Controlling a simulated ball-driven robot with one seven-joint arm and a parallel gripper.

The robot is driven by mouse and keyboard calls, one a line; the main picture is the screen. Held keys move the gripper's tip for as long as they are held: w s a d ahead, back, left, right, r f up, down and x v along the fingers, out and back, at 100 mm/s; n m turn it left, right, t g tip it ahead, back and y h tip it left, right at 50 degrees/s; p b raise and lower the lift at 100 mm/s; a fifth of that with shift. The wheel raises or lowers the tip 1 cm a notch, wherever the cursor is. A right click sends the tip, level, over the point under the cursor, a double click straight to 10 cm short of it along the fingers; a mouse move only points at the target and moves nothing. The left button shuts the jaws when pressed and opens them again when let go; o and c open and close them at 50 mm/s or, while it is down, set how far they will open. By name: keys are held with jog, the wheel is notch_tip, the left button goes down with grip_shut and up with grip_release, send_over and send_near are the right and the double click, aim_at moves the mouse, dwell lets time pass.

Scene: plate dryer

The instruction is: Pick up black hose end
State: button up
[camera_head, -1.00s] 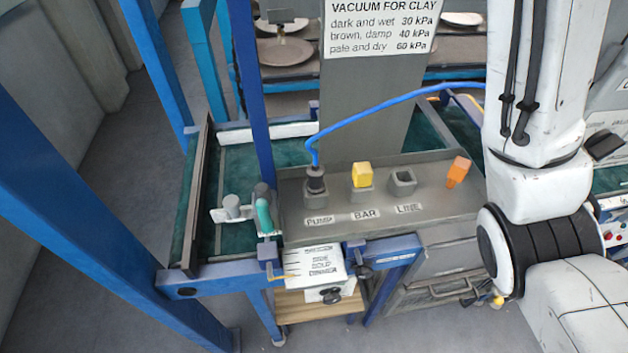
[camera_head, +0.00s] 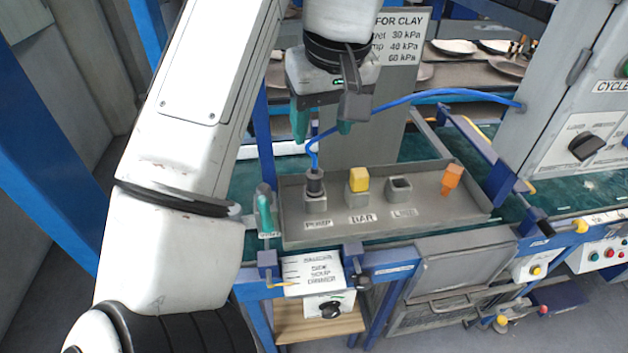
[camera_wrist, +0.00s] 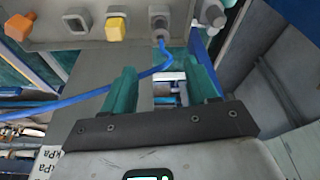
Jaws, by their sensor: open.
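The black hose end (camera_head: 315,181) stands upright in the grey socket labelled PUMP (camera_head: 317,203) on the grey tray. A blue hose (camera_head: 402,101) runs from its top up and right to the grey cabinet. The hose end also shows in the wrist view (camera_wrist: 158,24), at the top, beyond my fingertips. My gripper (camera_head: 322,130) is open and empty, with its teal fingers (camera_wrist: 164,80) pointing down. In the head view it appears above the hose end and apart from it. The blue hose passes close to the fingers in the picture; I cannot tell whether they touch.
A yellow block (camera_head: 358,180) sits in the BAR socket. The LINE socket (camera_head: 399,188) is empty. An orange piece (camera_head: 451,178) stands at the tray's right. A clay vacuum sign (camera_head: 401,40) rises behind.

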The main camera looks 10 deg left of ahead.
aim_at(315, 167)
jog(key=x, duration=0.7)
jog(key=p+x, duration=0.1)
jog(key=x, duration=0.3)
jog(key=shift+s, duration=0.3)
grip_shut()
